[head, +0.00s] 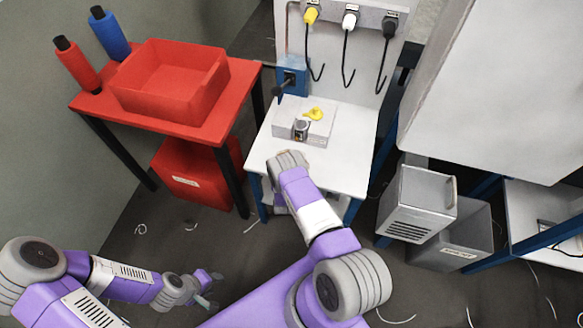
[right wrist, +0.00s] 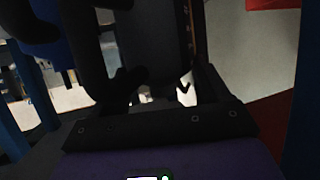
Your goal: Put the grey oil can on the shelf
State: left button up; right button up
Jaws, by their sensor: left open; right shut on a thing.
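I cannot clearly pick out the grey oil can in either view. My right arm reaches to the near edge of the white stand (head: 345,150), and its wrist hides its own fingers in the head view. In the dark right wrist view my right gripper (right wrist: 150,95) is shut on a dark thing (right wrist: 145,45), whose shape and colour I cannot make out. A lower white shelf (head: 338,204) shows under the stand's top. My left gripper (head: 207,288) is open and empty, low over the floor, far from the stand.
A grey box (head: 318,130) with a yellow piece (head: 314,113) sits on the stand, below several hanging hooks. A red table with a red tray (head: 170,80) stands left, a red bin (head: 190,175) beneath it. Grey bins (head: 420,200) stand right. Thread scraps lie on the floor.

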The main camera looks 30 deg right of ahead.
jog(key=shift+w+d+r, duration=0.1)
jog(key=shift+w+d, duration=0.1)
jog(key=shift+w, duration=0.1)
jog(key=shift+f+b, duration=1.5)
jog(key=shift+f, duration=0.45)
jog(key=shift+f, duration=0.45)
